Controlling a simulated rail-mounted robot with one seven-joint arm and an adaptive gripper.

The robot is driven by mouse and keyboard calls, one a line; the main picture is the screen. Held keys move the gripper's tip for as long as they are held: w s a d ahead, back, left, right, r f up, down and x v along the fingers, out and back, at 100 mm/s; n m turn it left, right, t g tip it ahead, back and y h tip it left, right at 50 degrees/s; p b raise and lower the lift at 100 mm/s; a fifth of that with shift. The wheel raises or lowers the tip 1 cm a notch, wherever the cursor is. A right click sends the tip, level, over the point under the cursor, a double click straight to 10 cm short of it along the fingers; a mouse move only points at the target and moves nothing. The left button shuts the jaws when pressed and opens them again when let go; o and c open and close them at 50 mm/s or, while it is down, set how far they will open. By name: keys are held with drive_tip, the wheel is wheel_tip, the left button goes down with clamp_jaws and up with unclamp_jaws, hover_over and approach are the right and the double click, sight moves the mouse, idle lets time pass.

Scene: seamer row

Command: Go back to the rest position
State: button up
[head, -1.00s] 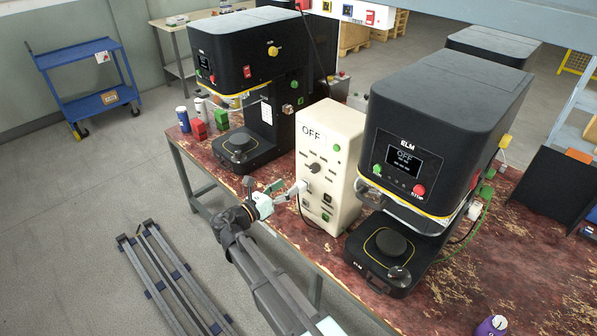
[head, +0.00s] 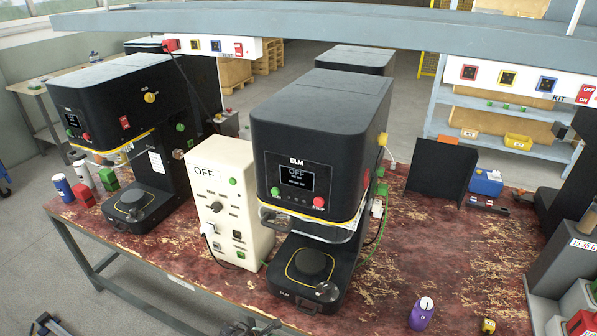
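Only a small part of my gripper (head: 258,326) shows at the bottom edge of the head view, dark with a bit of green. It is in front of the worktable (head: 180,268), apart from the machines. The rest of my arm is cut off by the frame, and I cannot tell whether the fingers are open or shut. The cream control box (head: 228,185) marked OFF stands behind it, with a white plug (head: 208,229) and cable at its front.
Black ELM machines stand left (head: 128,120) and right (head: 312,150) of the cream box. A purple bottle (head: 420,314) stands at the front right. An overhead beam (head: 330,25) crosses the top.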

drive_tip(key=s+d+f+m+g+y, duration=0.1)
drive_tip(key=s+d+f+m+g, duration=0.35)
drive_tip(key=d, duration=0.45)
drive_tip(key=s+d+f+m+g, duration=0.2)
drive_tip(key=s+d+f+m, duration=0.1)
drive_tip(key=s+d+m, duration=0.5)
drive_tip(key=s+d+m+g+y, duration=0.2)
drive_tip(key=s+d+m+y, duration=0.1)
drive_tip(key=s+m, duration=0.2)
drive_tip(key=s+d+f+m+g+y+b, duration=0.1)
drive_tip(key=s+d+m+y, duration=0.2)
drive_tip(key=s+m, duration=0.3)
drive_tip(key=s+d, duration=0.1)
drive_tip(key=s, duration=0.3)
drive_tip(key=shift+s+f+g, duration=0.15)
drive_tip(key=shift+f+g, duration=0.15)
drive_tip(key=shift+g, duration=0.05)
